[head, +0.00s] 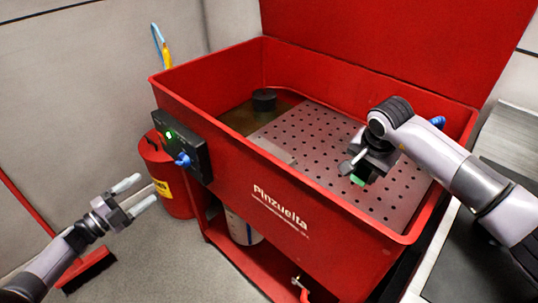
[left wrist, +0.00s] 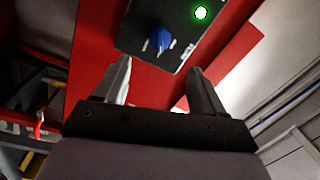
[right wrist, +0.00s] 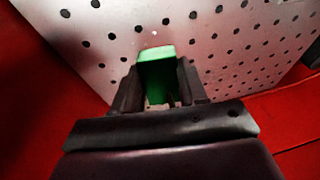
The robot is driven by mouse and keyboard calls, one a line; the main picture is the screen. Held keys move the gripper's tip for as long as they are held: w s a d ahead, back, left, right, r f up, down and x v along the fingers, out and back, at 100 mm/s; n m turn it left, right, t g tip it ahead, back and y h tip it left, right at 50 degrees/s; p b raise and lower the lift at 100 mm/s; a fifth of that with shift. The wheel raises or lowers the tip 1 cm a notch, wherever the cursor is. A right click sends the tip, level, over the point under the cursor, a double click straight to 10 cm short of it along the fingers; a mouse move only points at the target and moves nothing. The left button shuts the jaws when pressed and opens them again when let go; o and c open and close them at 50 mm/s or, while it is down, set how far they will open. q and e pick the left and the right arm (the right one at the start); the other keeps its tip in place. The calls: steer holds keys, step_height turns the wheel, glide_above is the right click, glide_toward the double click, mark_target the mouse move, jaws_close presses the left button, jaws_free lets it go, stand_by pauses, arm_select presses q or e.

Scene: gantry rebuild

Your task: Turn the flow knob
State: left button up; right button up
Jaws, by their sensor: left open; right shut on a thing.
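The blue flow knob (head: 183,160) sits on a black control panel (head: 196,150) with a lit green light, on the left end of the red parts washer. The knob also shows in the left wrist view (left wrist: 158,38), ahead of the fingers. My left gripper (head: 133,194) is open and empty, left of and below the panel, apart from the knob. My right gripper (head: 352,172) is shut on a green object (right wrist: 157,72) above the perforated tray.
The red washer basin (head: 330,222) has a perforated metal tray (head: 300,130) and murky liquid with a dark round thing (head: 264,99). A red drum (head: 168,180) stands below the panel. A red broom head (head: 88,270) lies on the floor at left.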

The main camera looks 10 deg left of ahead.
mark_target(178, 164)
arm_select(q)
steer(key=w+d+m, duration=0.2)
steer(key=w+m, duration=0.1)
steer(key=m, duration=0.2)
steer(key=w+d+r+m, duration=0.1)
steer(key=w+d+m, duration=0.1)
steer(key=m, duration=0.4)
steer(key=w+d+m+y, duration=0.1)
steer(key=w+d+m, duration=0.1)
steer(key=w+m, duration=0.2)
steer(key=shift+w+d+r+m, duration=0.1)
steer(key=shift+w+d+m, duration=0.1)
steer(key=shift+m, duration=0.4)
steer(key=shift+w+d+r+m, duration=0.1)
steer(key=shift+w+m, duration=0.1)
steer(key=shift+m, duration=0.4)
steer(key=c, duration=1)
